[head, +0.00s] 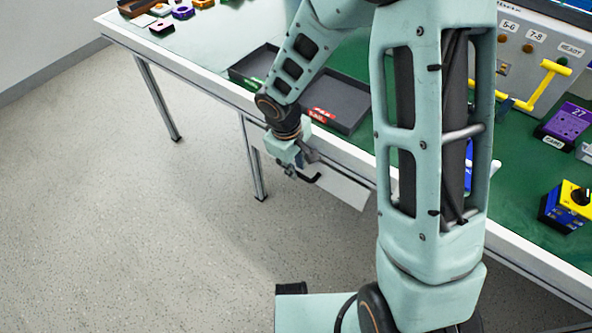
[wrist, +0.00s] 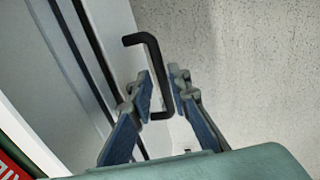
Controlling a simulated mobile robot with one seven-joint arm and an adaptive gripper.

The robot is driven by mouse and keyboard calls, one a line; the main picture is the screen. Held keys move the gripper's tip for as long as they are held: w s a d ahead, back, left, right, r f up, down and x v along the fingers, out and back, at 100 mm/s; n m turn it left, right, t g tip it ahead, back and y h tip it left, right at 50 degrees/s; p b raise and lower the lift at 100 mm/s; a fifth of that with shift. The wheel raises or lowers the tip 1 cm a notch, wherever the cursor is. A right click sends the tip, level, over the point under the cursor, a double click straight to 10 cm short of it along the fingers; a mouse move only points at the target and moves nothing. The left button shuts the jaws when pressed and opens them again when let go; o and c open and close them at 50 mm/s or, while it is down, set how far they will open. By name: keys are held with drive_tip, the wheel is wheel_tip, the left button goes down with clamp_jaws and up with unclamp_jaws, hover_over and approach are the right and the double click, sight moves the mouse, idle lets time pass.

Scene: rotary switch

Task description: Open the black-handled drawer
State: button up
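The black handle (wrist: 158,70) is a bent bar on a pale drawer front (wrist: 118,30). In the wrist view its long bar runs between the two fingers of my gripper (wrist: 162,76). The fingers have blue pads and stand apart on either side of the bar, with narrow gaps visible. In the head view my gripper (head: 305,168) is at the table's front edge, beside the handle (head: 312,178) and the white drawer front (head: 345,189). My arm hides part of the drawer front there. I cannot tell how far the drawer is out.
A dark divided tray (head: 345,103) with red and green labels lies on the green tabletop above the drawer. Yellow pipework (head: 540,85), a purple block (head: 570,122) and a yellow-and-blue switch box (head: 568,205) are on the right. The floor (head: 150,220) in front is clear.

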drive_tip(key=shift+w+f, duration=0.1)
drive_tip(key=shift+f, duration=0.35)
clamp_jaws()
drive_tip(key=s+a+b, duration=0.8)
drive_tip(key=s+a, duration=0.8)
drive_tip(key=s, duration=0.4)
drive_tip(key=shift+s+b, duration=0.3)
drive_tip(key=shift+s, duration=0.05)
